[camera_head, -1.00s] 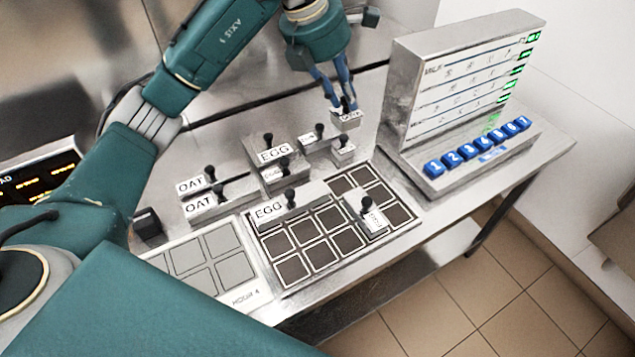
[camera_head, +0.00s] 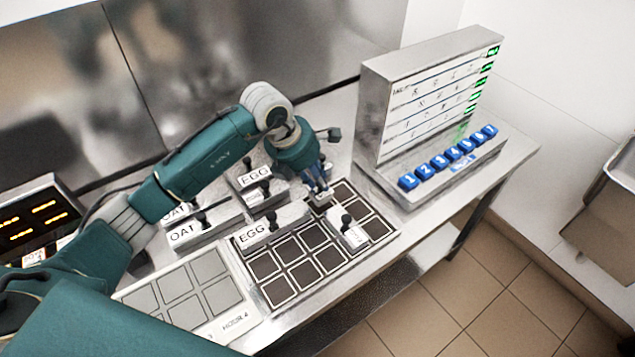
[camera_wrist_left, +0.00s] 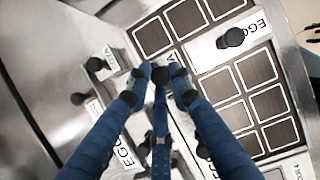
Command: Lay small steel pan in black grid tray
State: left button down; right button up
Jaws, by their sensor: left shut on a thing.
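My left gripper (camera_head: 319,185) is shut on the knob of a small steel pan (camera_head: 321,199) with a white label. It holds the pan at the back edge of the black grid tray (camera_head: 305,262); I cannot tell whether the pan touches the tray. In the left wrist view the blue fingers (camera_wrist_left: 160,76) meet at the pan's knob, and dark tray cells (camera_wrist_left: 152,37) lie beside them. The tray also carries an EGG pan (camera_head: 290,222) at its back left and a small labelled pan (camera_head: 354,236) towards its right.
OAT pans (camera_head: 206,227) and another EGG pan (camera_head: 255,180) stand behind the tray. A grey grid tray (camera_head: 228,318) lies to the left. A steel panel with blue numbered buttons (camera_head: 438,162) stands at the right.

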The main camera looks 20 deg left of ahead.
aim_at(318, 186)
pick_arm(q)
notch_tip(318, 186, down, 2)
jog(key=shift+f, duration=0.5)
jog(key=c, duration=1.5)
grip_release()
jog(key=shift+c, duration=0.2)
pick_arm(e)
jog(key=shift+s+d+r, duration=0.15)
jog(key=shift+s+d, duration=0.3)
jog(key=shift+s, duration=0.2)
pick_arm(q)
jog(key=shift+r, duration=0.2)
pick_arm(e)
jog(key=shift+r, duration=0.1)
